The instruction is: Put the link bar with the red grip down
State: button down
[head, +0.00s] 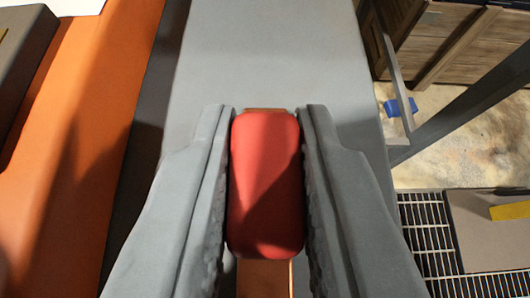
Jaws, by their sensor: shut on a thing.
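My gripper (268,112) is shut on the red grip (265,185) of the link bar, one finger against each side. A copper-coloured part of the bar (264,279) shows below the red grip, and a thin edge of it shows above. The rest of the bar is hidden under the grip and between the fingers. Behind the grip is a flat grey surface (275,50). I cannot tell whether the bar touches that surface or is held above it.
An orange surface (85,130) with a dark box-like part (25,70) lies on the left. At right are a metal grating (430,235), a grey block with a yellow bar (510,211), a slanting dark beam (470,100), wooden crates (460,45) and a small blue object (400,107) on the floor.

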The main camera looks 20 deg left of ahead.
jog(key=shift+f, duration=0.1)
jog(key=c, duration=1.3)
grip_release()
jog(key=v, duration=1.2)
jog(key=shift+r, duration=0.25)
